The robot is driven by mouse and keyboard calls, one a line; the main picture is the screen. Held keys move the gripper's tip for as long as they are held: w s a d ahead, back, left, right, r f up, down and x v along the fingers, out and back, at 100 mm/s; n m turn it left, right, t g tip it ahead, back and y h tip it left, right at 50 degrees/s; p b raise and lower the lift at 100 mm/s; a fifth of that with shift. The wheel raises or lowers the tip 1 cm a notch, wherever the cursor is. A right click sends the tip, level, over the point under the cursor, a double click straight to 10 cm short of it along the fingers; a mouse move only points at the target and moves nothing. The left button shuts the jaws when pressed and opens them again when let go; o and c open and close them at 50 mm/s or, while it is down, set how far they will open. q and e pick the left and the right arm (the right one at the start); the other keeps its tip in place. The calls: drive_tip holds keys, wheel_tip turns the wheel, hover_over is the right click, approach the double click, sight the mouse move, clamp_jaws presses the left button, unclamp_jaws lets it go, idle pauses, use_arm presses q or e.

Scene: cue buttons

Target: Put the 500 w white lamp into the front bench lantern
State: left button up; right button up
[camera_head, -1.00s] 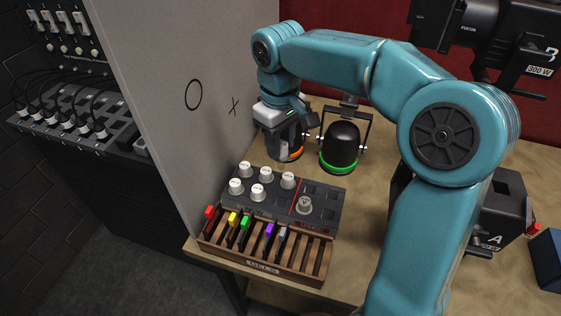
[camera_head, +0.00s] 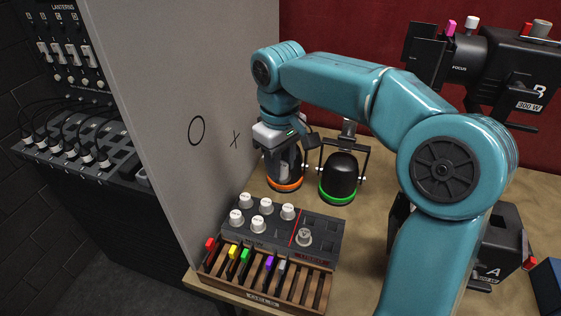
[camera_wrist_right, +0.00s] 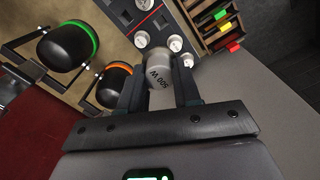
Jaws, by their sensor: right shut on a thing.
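My right gripper (camera_head: 287,168) is shut on a pale grey-white lamp marked 500 W (camera_wrist_right: 160,75), which shows clearly in the right wrist view between the fingers (camera_wrist_right: 160,85). In the head view the gripper and lamp are over or just in front of a black bench lantern with an orange ring (camera_head: 286,187); the gap between them is hard to judge. This lantern also shows in the wrist view (camera_wrist_right: 112,86), apart from the lamp. A second black lantern with a green ring (camera_head: 339,180) stands to its right. My left gripper is not in view.
A grey lamp rack (camera_head: 318,225) with several white lamps stands nearer, behind a wooden holder (camera_head: 262,298) of coloured strips. A grey partition (camera_head: 165,90) rises at left. Lanterns marked A (camera_head: 496,245) and B (camera_head: 517,70) stand at right.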

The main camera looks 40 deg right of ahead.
drive_tip(key=shift+r+p, duration=1.3)
drive_tip(key=shift+r, duration=0.3)
drive_tip(key=shift+r+p, duration=0.65)
drive_tip(key=shift+r, duration=0.5)
